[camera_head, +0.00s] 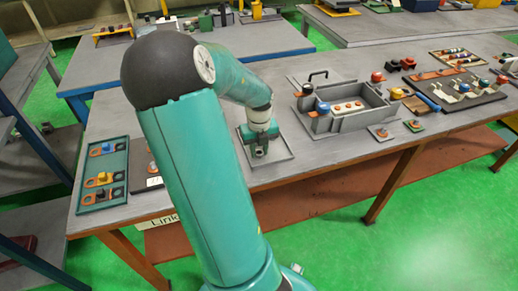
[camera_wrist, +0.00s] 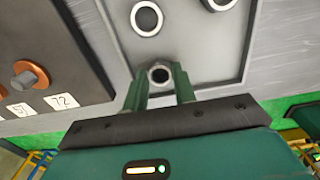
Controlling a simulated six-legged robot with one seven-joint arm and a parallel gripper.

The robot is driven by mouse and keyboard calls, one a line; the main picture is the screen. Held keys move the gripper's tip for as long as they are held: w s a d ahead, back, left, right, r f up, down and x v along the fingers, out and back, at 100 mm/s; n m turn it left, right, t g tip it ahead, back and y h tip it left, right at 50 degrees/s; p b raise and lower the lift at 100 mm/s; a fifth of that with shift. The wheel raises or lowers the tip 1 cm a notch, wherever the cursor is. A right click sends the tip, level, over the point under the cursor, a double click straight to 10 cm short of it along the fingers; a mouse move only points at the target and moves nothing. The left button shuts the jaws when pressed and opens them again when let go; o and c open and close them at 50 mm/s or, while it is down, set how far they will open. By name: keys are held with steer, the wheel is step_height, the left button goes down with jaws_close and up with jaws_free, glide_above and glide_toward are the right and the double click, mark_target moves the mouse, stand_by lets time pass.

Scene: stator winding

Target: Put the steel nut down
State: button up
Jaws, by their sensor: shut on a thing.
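The steel nut (camera_wrist: 159,74) is a small grey ring with a dark hole, held between the fingertips of my gripper (camera_wrist: 160,82) in the wrist view. My gripper is shut on it, over the grey tray (camera_wrist: 196,72). I cannot tell whether the nut touches the tray. In the head view my gripper (camera_head: 259,151) is low over the same grey tray (camera_head: 284,153) near the table's front edge, and the nut is too small there to make out.
Two ring-shaped parts (camera_wrist: 146,18) lie on the tray beyond the nut. A dark board with an orange part (camera_wrist: 28,74) and number labels lies to the left. In the head view a grey box (camera_head: 350,108) stands right of the tray, and a green tray (camera_head: 104,172) lies at left.

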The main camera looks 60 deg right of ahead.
steer(key=shift+f, duration=0.15)
steer(key=o, duration=0.7)
steer(key=shift+o, duration=0.2)
